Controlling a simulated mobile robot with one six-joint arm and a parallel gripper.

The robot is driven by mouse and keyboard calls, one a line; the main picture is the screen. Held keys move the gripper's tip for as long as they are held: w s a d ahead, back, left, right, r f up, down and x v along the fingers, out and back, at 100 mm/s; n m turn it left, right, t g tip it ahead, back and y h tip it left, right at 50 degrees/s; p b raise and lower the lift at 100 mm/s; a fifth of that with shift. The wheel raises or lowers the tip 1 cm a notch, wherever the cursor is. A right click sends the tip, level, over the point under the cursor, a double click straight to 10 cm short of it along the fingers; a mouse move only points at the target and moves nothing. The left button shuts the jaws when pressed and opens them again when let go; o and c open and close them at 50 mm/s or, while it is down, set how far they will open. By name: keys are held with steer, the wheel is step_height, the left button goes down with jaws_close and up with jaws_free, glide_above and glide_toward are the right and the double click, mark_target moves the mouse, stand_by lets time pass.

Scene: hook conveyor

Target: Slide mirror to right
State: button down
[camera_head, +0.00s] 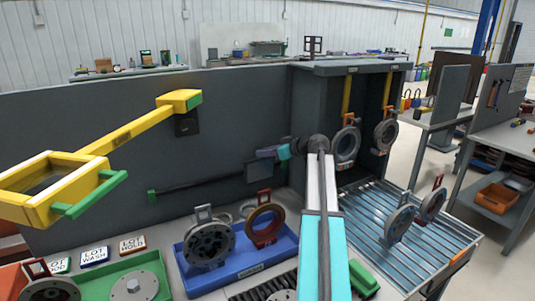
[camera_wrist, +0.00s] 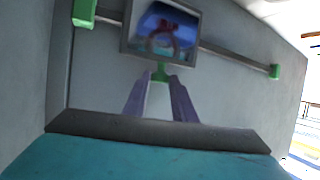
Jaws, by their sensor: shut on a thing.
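The mirror (camera_wrist: 162,27) is a square panel in a grey frame on a dark rail (camera_wrist: 232,57). It reflects a blue tray with a ring. In the head view the mirror (camera_head: 259,173) is a small dark square on the back wall. A green handle (camera_wrist: 160,73) juts from its frame edge in the wrist view. My gripper (camera_wrist: 160,78) has its two purple fingers around this handle and is shut on it. In the head view my gripper (camera_head: 266,153) is beside the mirror, and the handle is hidden. The mirror is nearer the left green rail end (camera_wrist: 84,12) in the wrist view.
A yellow arm with a frame (camera_head: 110,145) sticks out at left. Below the rail are a blue tray (camera_head: 245,262) with ringed parts and a green tray (camera_head: 135,277). A grey cabinet (camera_head: 305,100) with hanging hooks stands to the right, above a roller conveyor (camera_head: 420,255).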

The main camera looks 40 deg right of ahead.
steer(key=shift+s+a+f, duration=0.1)
steer(key=shift+f, duration=0.05)
steer(key=c, duration=1.5)
jaws_free()
steer(key=shift+s, duration=0.1)
steer(key=shift+o, duration=0.2)
steer(key=shift+w, duration=0.2)
steer(key=shift+s, duration=0.15)
steer(key=b+v, duration=0.2)
steer(key=v, duration=1.1)
steer(key=shift+s+r, duration=0.2)
steer(key=shift+r, duration=0.15)
